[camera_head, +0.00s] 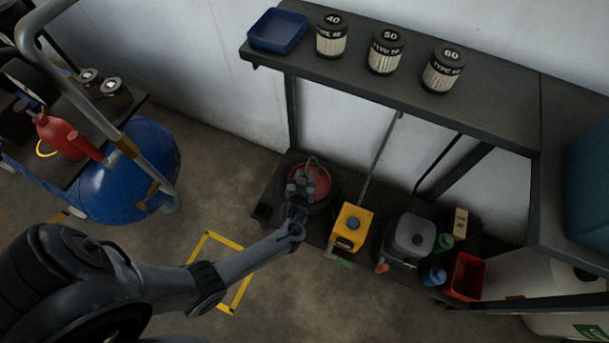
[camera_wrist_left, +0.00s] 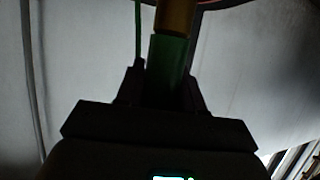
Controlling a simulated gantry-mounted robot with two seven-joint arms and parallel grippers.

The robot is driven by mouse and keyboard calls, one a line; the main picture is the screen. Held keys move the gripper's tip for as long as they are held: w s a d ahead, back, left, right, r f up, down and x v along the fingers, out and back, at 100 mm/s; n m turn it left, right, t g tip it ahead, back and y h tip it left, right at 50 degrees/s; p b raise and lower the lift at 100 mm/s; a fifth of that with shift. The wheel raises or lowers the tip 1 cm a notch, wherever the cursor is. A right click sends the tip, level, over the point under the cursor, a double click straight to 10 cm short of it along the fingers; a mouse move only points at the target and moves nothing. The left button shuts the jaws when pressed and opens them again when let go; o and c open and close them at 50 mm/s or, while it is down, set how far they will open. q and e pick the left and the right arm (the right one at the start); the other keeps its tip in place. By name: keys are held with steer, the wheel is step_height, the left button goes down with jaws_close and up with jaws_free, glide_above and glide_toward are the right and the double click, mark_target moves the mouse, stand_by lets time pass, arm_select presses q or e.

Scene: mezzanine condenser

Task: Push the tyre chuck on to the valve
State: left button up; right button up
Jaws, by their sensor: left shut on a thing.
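My left gripper (camera_head: 300,178) reaches over a dark tyre (camera_head: 333,192) with a red rim (camera_head: 322,180), low on the bottom shelf. In the left wrist view my left gripper (camera_wrist_left: 163,88) is shut on the tyre chuck (camera_wrist_left: 170,58), which has a green body and a brass-coloured end (camera_wrist_left: 176,16). The brass end points away from the fingers, toward the top of that view. A thin green hose (camera_wrist_left: 138,32) runs beside it. I cannot make out the valve, or whether the chuck touches it. My right gripper is not in view.
A yellow can (camera_head: 352,226) and a grey can (camera_head: 411,238) stand right of the tyre, with a red bin (camera_head: 466,277) farther right. The upper shelf (camera_head: 340,68) overhangs behind. A blue tank (camera_head: 125,180) stands left.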

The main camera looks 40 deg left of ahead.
arm_select(q)
steer(key=shift+f+b, duration=0.95)
steer(key=shift+f, duration=0.2)
steer(key=o, duration=1.2)
steer(key=shift+s+d+r+p, duration=0.25)
steer(key=shift+s+r+p, duration=0.1)
steer(key=shift+p, duration=0.15)
steer(key=p+v, duration=0.5)
steer(key=v, duration=0.4)
steer(key=shift+s+d, duration=0.2)
steer(key=shift+s, duration=0.2)
